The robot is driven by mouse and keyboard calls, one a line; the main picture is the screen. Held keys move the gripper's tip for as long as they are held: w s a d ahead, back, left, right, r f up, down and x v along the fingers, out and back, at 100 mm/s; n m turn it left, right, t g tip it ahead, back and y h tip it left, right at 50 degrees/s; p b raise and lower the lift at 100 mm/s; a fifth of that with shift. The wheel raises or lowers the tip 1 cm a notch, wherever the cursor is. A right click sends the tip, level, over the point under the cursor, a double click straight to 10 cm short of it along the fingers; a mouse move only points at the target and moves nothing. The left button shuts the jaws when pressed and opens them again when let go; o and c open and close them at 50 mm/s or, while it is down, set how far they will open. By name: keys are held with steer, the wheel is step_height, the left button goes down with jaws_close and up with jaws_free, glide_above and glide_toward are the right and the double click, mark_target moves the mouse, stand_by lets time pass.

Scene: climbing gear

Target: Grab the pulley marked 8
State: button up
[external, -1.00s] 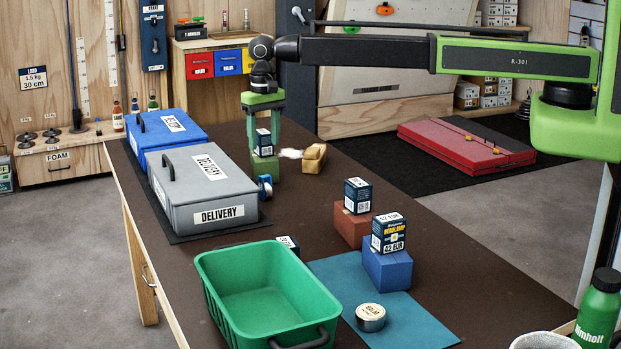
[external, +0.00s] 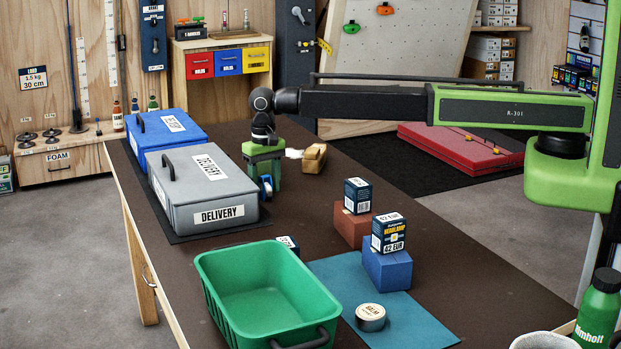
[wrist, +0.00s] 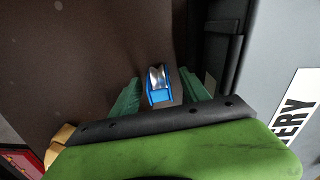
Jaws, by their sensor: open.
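A blue pulley with a silvery wheel (wrist: 158,84) stands on the dark table beside the grey delivery box; it also shows in the external view (external: 266,187). No number is readable on it. My gripper (wrist: 160,92) is open and points down, with one green finger on each side of the pulley in the wrist view. In the external view my gripper (external: 264,182) is low over the table at the pulley. I cannot tell whether the fingers touch it.
The grey delivery box (external: 205,188) stands close on the left. A tan block (external: 314,158) lies to the right. A green crate (external: 225,295), a red block (external: 351,228) and a blue block (external: 387,268) carrying small boxes are nearer the camera.

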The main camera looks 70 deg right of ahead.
mark_target(265, 175)
steer(key=shift+f, duration=0.25)
steer(key=shift+c, duration=0.2)
jaws_close()
steer(key=shift+r+p, duration=0.65)
steer(key=shift+p, duration=0.2)
step_height(265, 175, up, 4)
steer(key=p, duration=0.4)
steer(key=shift+d, duration=0.1)
steer(key=s+d+r+p, duration=0.3)
steer(key=d+r+p, duration=0.2)
steer(key=d, duration=0.6)
steer(key=shift+s+r+p, duration=0.15)
steer(key=shift+r+p, duration=0.2)
